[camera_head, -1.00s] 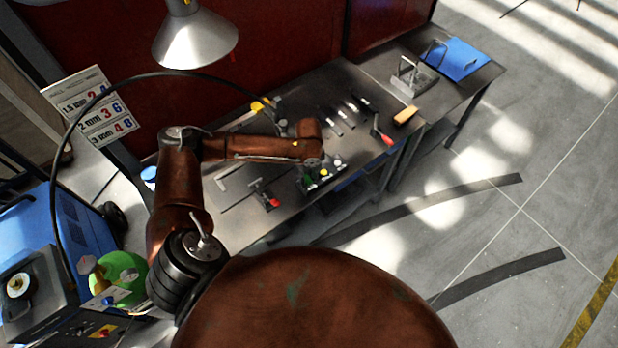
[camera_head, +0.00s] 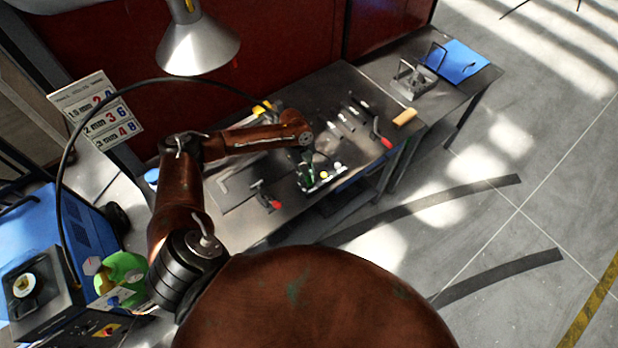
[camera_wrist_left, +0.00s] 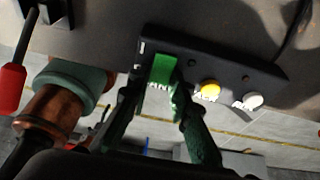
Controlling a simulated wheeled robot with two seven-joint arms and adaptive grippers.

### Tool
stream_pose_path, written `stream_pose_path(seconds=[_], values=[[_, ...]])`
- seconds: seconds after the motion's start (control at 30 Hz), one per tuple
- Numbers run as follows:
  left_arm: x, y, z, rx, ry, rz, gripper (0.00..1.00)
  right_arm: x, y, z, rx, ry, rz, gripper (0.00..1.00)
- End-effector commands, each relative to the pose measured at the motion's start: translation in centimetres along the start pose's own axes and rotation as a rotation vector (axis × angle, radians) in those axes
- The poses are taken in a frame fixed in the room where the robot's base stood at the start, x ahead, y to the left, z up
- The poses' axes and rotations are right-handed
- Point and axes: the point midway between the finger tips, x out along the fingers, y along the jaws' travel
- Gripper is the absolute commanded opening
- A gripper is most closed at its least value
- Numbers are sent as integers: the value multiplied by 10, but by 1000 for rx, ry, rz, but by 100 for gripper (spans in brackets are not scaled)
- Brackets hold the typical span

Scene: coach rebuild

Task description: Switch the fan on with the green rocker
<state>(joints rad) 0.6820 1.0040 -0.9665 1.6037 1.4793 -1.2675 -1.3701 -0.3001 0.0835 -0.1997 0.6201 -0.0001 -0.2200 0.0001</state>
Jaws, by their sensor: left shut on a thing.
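The green rocker (camera_wrist_left: 163,69) sits at the left end of a dark control box (camera_wrist_left: 225,68) in the left wrist view. Beside it on the box are a yellow button (camera_wrist_left: 210,89) and a white button (camera_wrist_left: 252,101). My left gripper (camera_wrist_left: 155,88) has its fingertips on either side of the rocker, shut on it. In the head view my left gripper (camera_head: 306,172) points down at the control box (camera_head: 325,182) near the bench's front edge, covering most of the rocker. I cannot make out a fan. My right gripper is out of view.
The bench (camera_head: 240,211) also holds a red-handled clamp (camera_head: 266,197) left of the box and several hand tools to the right. A lamp (camera_head: 198,45) hangs above the back. A copper-coloured cylinder (camera_wrist_left: 52,108) shows left of the box in the wrist view.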

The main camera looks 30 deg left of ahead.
Motion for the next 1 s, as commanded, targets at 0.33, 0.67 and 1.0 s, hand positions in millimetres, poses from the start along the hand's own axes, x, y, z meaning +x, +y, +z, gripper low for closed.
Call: stream_pose_path(seconds=[0.33, 0.67, 1.0], values=[[0, 0, 5, 1, 124, -2, 0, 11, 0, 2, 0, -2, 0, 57], [0, 0, 4, 1, 122, -1, 28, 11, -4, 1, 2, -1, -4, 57], [-1, -1, 4, 1, 121, -2, 36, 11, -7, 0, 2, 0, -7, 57]])
